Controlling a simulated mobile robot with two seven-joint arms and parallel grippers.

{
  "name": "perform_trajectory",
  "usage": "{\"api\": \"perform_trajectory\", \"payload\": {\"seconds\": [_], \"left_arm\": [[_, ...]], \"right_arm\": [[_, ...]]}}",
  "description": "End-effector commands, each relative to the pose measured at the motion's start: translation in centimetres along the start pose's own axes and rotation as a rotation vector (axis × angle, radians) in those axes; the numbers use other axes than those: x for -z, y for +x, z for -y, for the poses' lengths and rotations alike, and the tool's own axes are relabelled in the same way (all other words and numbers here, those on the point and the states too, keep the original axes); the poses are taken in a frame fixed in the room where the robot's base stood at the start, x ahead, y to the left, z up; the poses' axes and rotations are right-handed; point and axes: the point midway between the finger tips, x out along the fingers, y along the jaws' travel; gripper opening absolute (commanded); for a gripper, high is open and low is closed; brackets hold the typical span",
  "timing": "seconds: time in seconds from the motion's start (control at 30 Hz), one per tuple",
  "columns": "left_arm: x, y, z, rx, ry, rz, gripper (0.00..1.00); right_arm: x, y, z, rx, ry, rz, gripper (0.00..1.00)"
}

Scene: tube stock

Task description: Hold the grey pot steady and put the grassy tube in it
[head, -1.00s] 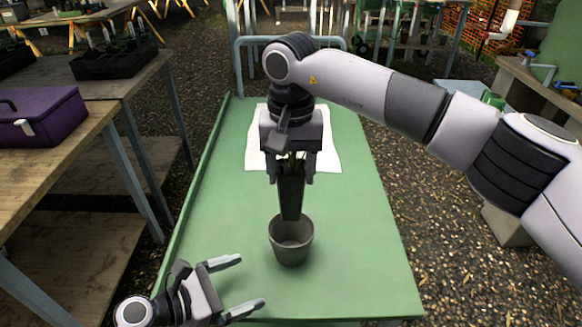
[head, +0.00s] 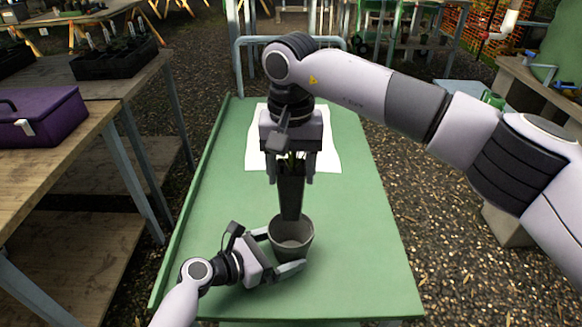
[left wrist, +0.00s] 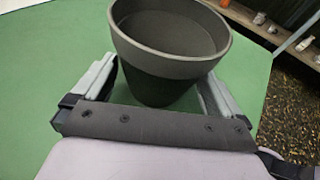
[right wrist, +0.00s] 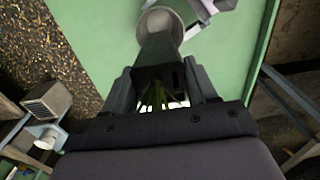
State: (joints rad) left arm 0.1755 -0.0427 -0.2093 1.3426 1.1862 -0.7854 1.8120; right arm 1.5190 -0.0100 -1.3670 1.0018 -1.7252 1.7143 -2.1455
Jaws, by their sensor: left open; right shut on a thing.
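The grey pot (head: 293,242) stands upright on the green table, its mouth open. My left gripper (head: 282,250) is open, with one finger on either side of the pot. In the left wrist view the pot (left wrist: 165,70) sits between the two fingers, and I cannot tell whether they touch it. My right gripper (head: 291,172) is shut on the dark tapered tube (head: 290,197), which has grass at its top (right wrist: 157,97). The tube hangs upright, its lower end at the pot's back rim in the head view. I cannot tell whether its tip is inside the pot.
A white sheet (head: 259,150) lies on the green table (head: 350,225) behind the right gripper. A purple box (head: 45,118) sits on the wooden bench at left.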

Motion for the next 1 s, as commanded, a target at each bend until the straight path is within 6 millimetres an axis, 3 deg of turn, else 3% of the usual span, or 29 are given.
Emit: {"api": "perform_trajectory", "payload": {"seconds": [0.2,0.53,0.57,0.63,1.0], "left_arm": [[0.0,1.6,0.0,-0.001,0.0,0.001,1.0],[0.0,1.8,0.0,-0.001,0.0,0.0,1.0],[0.0,1.8,0.0,-0.001,0.0,0.0,0.97],[0.0,1.8,0.0,-0.001,0.0,0.0,0.75],[0.0,1.8,0.0,-0.001,0.0,0.0,0.74]], "right_arm": [[0.0,0.0,0.0,0.0,0.0,-0.001,0.03],[0.0,0.0,0.0,0.0,0.0,-0.001,0.03],[0.0,0.0,0.0,0.0,0.0,-0.001,0.03],[0.0,0.0,0.0,0.0,0.0,-0.001,0.03],[0.0,0.0,0.0,0.0,0.0,-0.001,0.03]]}}
